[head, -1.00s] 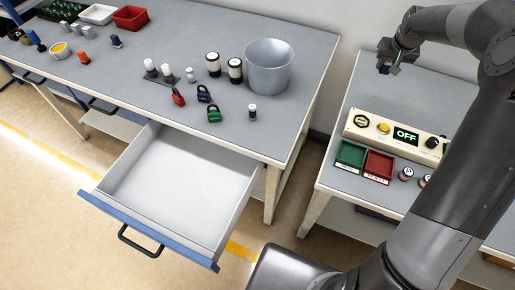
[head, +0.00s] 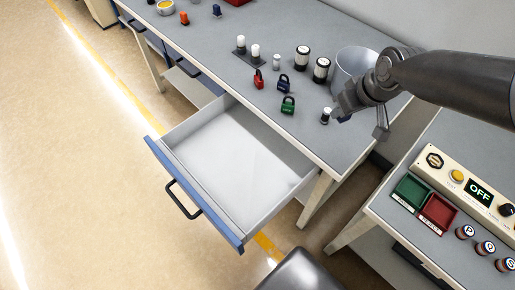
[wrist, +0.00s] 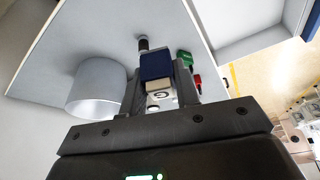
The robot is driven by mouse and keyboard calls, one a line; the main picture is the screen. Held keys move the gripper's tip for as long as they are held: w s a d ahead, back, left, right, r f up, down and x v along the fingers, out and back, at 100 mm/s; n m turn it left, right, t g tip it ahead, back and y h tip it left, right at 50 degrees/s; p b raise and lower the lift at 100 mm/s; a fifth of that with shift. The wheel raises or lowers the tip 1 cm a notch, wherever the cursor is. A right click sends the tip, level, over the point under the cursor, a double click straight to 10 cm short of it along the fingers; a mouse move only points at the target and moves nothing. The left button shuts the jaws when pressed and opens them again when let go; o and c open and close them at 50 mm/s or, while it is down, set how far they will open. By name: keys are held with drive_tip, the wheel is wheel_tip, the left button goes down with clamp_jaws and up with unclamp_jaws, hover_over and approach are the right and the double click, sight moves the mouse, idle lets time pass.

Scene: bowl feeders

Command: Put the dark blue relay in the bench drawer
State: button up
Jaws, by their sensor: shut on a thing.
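My gripper (head: 345,113) is over the right end of the grey bench, in front of the metal bucket. In the wrist view my gripper (wrist: 160,82) is shut on the dark blue relay (wrist: 155,66), which has a pale base. The relay is mostly hidden by my gripper in the head view. The bench drawer (head: 195,196) is pulled out, with a blue front and black handle. Its visible inside is empty. It lies to the left of and lower than my gripper.
A metal bucket (head: 352,66), green padlock (head: 288,105), blue padlock (head: 284,83), red padlock (head: 258,79) and a small dark cylinder with a white top (head: 325,116) stand near the bench's right end. A second bench with a control panel (head: 470,190) is at right.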

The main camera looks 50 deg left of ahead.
drive_tip(key=s+f+n+g, duration=0.2)
drive_tip(key=s+f+n, duration=0.15)
drive_tip(key=s, duration=1.05)
hover_over(251, 189)
drive_tip(key=d, duration=0.2)
drive_tip(key=shift+n, duration=0.25)
drive_tip(key=shift+w+a+f, duration=0.1)
drive_tip(key=shift+a+f, duration=0.05)
drive_tip(key=shift+f, duration=11.45)
drive_tip(key=shift+a+f, duration=0.1)
drive_tip(key=shift+f, duration=1.95)
drive_tip(key=shift+f, duration=0.1)
drive_tip(key=o, duration=1)
drive_tip(key=shift+c, duration=0.2)
drive_tip(key=v, duration=1.2)
drive_tip(key=shift+s, duration=0.25)
